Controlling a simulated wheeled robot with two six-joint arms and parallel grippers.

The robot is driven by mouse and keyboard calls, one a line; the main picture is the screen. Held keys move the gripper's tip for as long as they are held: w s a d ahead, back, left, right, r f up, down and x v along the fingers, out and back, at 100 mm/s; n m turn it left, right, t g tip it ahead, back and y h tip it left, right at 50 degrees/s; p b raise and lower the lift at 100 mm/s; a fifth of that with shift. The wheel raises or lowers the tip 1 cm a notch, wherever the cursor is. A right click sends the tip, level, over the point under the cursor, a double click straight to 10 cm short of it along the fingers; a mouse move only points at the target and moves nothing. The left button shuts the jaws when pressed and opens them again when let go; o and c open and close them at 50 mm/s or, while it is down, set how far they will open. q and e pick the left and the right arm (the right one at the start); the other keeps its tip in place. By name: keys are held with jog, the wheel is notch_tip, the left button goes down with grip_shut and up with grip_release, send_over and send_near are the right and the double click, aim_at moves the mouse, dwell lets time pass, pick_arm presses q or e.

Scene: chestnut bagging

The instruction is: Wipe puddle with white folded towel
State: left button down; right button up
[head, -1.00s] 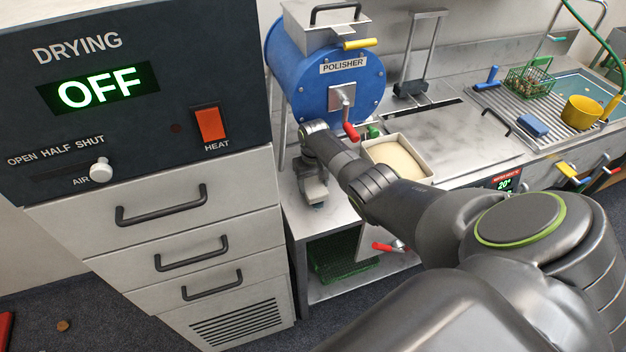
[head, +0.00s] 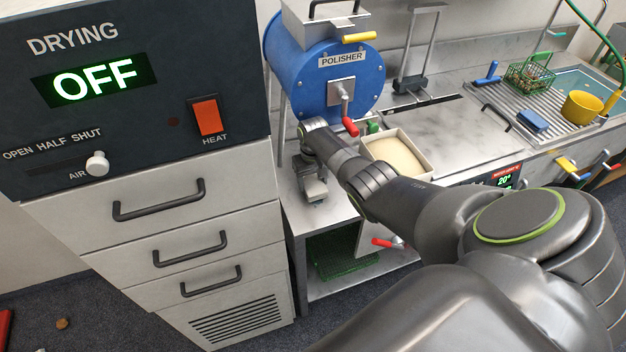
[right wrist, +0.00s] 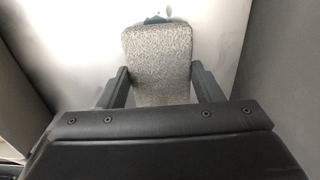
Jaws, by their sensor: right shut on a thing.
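The white folded towel (right wrist: 157,62) shows in the right wrist view as a pale, textured, rounded pad between the two dark fingers. It also shows small in the head view (head: 316,192). My right gripper (right wrist: 160,82) is shut on the towel, low over the steel bench top beside the drying cabinet; in the head view the gripper (head: 312,184) is partly hidden by its own wrist. A small dark blue wet-looking patch, perhaps the puddle (right wrist: 158,19), shows at the towel's far end. Most of it is hidden under the towel. My left gripper is not in view.
The drying cabinet (head: 150,215) stands close on the left. The blue polisher (head: 325,75) with a red-handled crank is behind the gripper. A cream-filled tray (head: 397,155) sits to the right. A green crate (head: 342,262) is on the shelf below.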

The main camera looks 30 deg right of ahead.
jog(key=shift+f+b, duration=0.55)
jog(key=shift+f, duration=0.15)
